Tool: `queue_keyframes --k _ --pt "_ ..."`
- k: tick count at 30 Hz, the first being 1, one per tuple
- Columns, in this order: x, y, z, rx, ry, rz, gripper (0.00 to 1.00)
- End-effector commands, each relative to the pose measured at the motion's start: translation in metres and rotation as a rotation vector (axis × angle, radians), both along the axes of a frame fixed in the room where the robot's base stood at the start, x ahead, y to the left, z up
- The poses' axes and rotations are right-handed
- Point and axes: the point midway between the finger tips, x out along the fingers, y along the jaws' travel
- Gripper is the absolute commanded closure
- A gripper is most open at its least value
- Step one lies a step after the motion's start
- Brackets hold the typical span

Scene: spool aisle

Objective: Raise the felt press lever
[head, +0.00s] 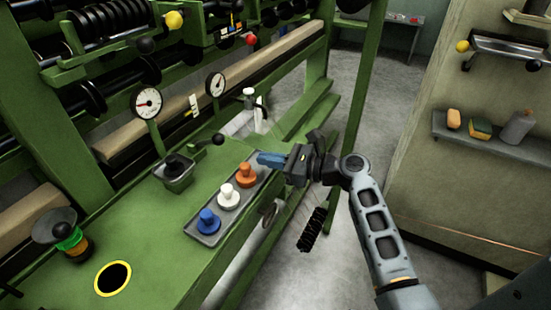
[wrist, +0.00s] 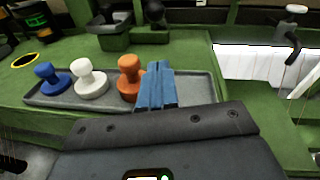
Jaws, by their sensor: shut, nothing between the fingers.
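Several ball-ended levers show, and I cannot tell from a label which one is the felt press lever. A low lever with a black ball (head: 218,139) reaches out to the right from a small dark box (head: 174,172) on the green bench. The box (wrist: 115,35) also shows in the wrist view. Higher on the green machine are a yellow ball (head: 174,19), a black ball (head: 145,45) and a red ball (head: 251,39). My gripper (head: 262,159) has blue fingers, shut and empty, beside the orange stamp-like knob at the tray's right end. It touches no lever.
A grey tray (head: 210,238) holds blue (head: 208,221), white (head: 228,196) and orange (head: 246,175) knobs. Two dial gauges (head: 147,103) stand behind. A yellow-rimmed hole (head: 113,278) is at front left. A black brush (head: 312,230) hangs below the bench edge. The floor aisle is clear.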

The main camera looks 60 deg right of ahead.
Motion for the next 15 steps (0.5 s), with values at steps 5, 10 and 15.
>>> queue_keyframes --k 5,10,15 --pt "0.036 0.007 -0.004 0.0 -0.001 0.004 1.0" --pt "0.063 0.012 0.003 -0.001 -0.002 0.001 1.0" --pt "0.077 0.016 0.014 -0.001 -0.001 0.0 1.0"
